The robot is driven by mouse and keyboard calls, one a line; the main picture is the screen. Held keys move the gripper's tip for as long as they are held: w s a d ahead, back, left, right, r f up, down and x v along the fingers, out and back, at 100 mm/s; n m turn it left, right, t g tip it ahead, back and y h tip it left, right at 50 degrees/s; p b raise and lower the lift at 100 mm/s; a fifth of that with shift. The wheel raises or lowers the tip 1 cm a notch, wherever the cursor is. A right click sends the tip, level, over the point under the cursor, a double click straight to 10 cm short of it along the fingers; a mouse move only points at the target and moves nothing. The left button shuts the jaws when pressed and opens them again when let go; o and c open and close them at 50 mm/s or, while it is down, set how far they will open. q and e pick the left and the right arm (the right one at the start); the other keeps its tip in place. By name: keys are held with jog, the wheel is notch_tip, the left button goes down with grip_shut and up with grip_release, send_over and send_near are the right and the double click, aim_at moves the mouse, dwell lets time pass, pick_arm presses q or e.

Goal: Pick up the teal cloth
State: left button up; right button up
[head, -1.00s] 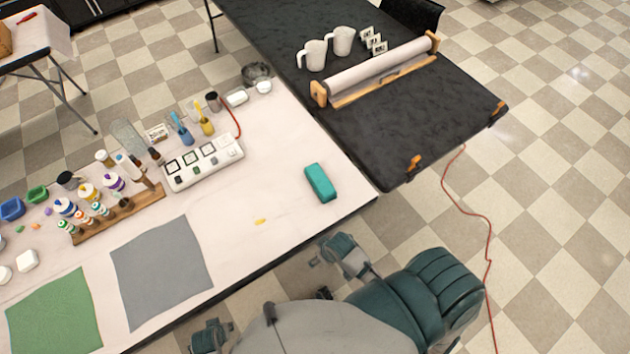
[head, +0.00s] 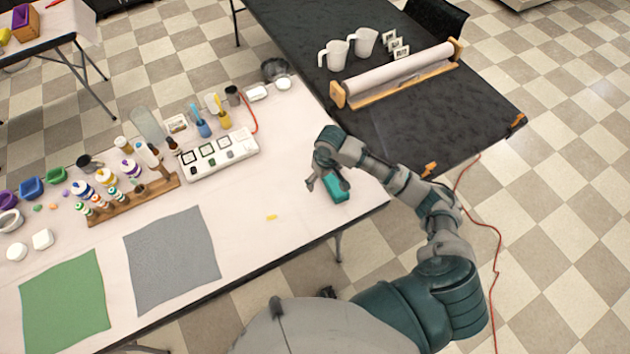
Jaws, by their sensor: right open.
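The teal cloth (head: 335,190) is a small, block-like folded piece lying on the white table near its right end. My right gripper (head: 328,186) is over it, with its open fingers pointing down around the cloth's upper left part. The hand hides part of the cloth, and I cannot tell whether the fingers touch it. My left gripper is not in view.
A white switch panel (head: 220,153), a wooden rack (head: 135,201) of bottles and several cups stand along the table's far side. A grey mat (head: 170,260) and a green mat (head: 65,305) lie to the left. A black table (head: 430,115) adjoins at right.

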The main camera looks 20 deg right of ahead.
notch_tip(320, 180, up, 7)
jog(key=m, duration=0.2)
send_over(334, 180)
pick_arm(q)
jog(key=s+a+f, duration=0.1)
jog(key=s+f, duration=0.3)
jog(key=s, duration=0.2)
pick_arm(e)
jog(key=shift+g+h, duration=0.3)
jog(key=f, duration=0.3)
jog(key=f+b, duration=0.1)
jog(key=f, duration=0.7)
jog(key=shift+w+d, duration=0.2)
jog(key=shift+d, duration=0.05)
jog(key=shift+s+a+f+b, duration=0.15)
jog(key=shift+f+b, duration=0.15)
jog(key=shift+f, duration=1.3)
jog(key=shift+w+a+f+b, duration=0.1)
jog(key=shift+f+b, duration=0.15)
jog(key=shift+f, duration=1.35)
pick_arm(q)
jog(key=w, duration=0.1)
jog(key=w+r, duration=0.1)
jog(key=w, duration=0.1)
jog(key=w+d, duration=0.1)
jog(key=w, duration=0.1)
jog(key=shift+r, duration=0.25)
pick_arm(e)
jog(key=c, duration=1.1)
